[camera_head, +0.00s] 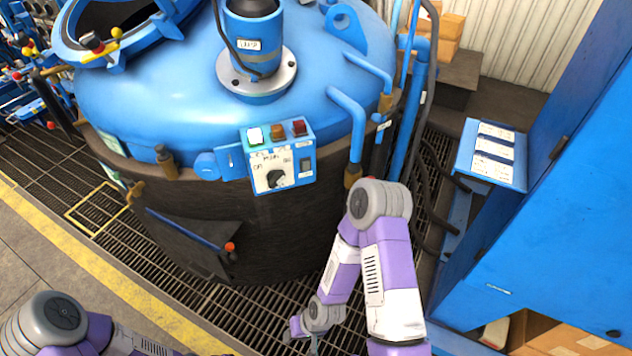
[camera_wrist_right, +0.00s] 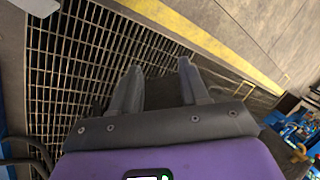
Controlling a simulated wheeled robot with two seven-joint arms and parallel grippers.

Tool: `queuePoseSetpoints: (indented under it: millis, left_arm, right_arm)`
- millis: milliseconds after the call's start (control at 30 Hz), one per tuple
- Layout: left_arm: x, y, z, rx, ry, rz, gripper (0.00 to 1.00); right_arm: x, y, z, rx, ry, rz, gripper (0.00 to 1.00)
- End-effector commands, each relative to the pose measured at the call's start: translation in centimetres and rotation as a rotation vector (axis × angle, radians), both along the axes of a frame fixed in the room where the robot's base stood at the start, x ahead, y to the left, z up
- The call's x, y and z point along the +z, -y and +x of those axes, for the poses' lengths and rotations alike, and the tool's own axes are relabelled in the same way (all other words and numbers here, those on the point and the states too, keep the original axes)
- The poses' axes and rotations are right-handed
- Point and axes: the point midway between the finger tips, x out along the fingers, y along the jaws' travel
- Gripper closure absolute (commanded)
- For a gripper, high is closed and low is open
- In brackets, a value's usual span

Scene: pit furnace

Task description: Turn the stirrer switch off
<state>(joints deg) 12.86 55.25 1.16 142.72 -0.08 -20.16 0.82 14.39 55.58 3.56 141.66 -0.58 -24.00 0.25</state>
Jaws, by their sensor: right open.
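A blue control box (camera_head: 282,155) is fixed to the front of the round blue furnace lid. On its face are a black rotary knob (camera_head: 276,179) on a white plate with small lettering and, to its right, a small dark rocker switch (camera_head: 305,165). I cannot read which one is the stirrer switch. A blue stirrer motor (camera_head: 255,40) stands on the lid. My right gripper (camera_wrist_right: 158,72) is open and empty over the floor grating, away from the box; in the head view its fingers are not clearly visible. My left gripper is out of view.
White, orange and red lamps or buttons (camera_head: 277,132) top the box. A bent blue pipe (camera_head: 352,130) rises right of it. A blue cabinet (camera_head: 560,220) and labelled panel (camera_head: 493,155) stand right. Grating (camera_head: 270,320) and a yellow floor line (camera_head: 110,285) lie in front.

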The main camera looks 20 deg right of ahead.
Motion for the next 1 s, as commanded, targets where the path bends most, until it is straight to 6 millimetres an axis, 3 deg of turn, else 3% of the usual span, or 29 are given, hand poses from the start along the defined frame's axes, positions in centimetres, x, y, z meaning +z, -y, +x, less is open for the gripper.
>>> queuePoseSetpoints:
  millis: [133, 200, 300, 400, 500, 633, 767, 1000]
  left_arm:
    - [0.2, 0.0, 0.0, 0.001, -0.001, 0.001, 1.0]
    - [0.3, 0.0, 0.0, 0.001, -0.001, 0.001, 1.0]
    - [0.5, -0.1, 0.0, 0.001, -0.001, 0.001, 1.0]
    - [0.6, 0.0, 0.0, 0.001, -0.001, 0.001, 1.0]
    - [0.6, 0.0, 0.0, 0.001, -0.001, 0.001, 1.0]
    - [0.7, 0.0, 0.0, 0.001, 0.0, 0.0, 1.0]
    - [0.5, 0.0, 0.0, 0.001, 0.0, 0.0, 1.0]
    - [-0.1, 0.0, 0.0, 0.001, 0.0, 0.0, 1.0]
  right_arm:
    - [2.5, -1.7, 8.5, -0.095, 0.305, 0.064, 0.55]
    - [5.2, -1.7, 13.5, -0.179, 0.497, 0.094, 0.55]
    - [10.2, -0.2, 19.9, -0.329, 0.762, 0.118, 0.55]
    - [15.5, 2.7, 24.3, -0.488, 0.988, 0.121, 0.55]
    - [19.7, 5.6, 26.7, -0.621, 1.151, 0.111, 0.55]
    - [22.9, 8.1, 27.9, -0.727, 1.27, 0.097, 0.55]
    - [23.8, 9.0, 29.0, -0.759, 1.304, 0.091, 0.55]
    - [23.7, 9.3, 32.5, -0.757, 1.303, 0.093, 0.55]
